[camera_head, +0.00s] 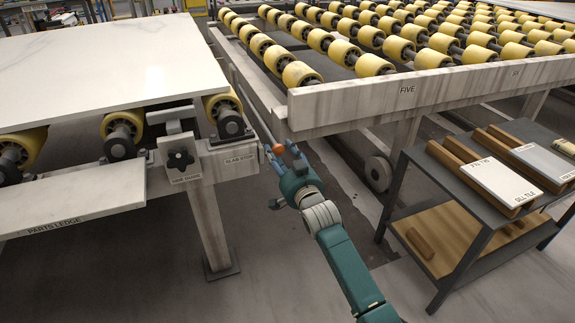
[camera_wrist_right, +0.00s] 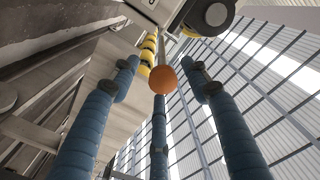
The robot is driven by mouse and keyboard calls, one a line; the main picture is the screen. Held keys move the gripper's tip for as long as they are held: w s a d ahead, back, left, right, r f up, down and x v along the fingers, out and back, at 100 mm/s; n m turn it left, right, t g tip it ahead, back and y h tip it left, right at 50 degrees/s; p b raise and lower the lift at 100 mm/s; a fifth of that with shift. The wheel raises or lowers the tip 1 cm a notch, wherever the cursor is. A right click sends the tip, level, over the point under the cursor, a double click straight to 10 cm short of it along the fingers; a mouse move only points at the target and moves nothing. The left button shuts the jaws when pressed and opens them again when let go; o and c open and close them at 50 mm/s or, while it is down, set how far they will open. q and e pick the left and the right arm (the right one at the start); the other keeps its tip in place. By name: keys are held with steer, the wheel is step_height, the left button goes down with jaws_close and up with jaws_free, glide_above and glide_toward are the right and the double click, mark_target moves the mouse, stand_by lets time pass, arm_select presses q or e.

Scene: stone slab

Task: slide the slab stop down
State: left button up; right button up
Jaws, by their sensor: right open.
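The slab stop is marked by a "SLAB STOP" label (camera_head: 240,160) on the end of the left roller table. Its orange ball knob (camera_head: 278,149) sits at the lower end of a thin rod. My right gripper (camera_head: 284,155) is open, with its blue fingers pointing up around the knob. In the right wrist view the orange knob (camera_wrist_right: 163,80) is between the blue fingertips, with a visible gap to the two side fingers. I cannot tell whether the rear finger touches it. My left gripper is not in view.
A dark cart (camera_head: 470,215) with sample tiles stands at the right. Floor is clear at lower left.

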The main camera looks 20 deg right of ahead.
steer(key=s, duration=1)
steer(key=shift+s+d, duration=0.2)
steer(key=shift+s, duration=0.15)
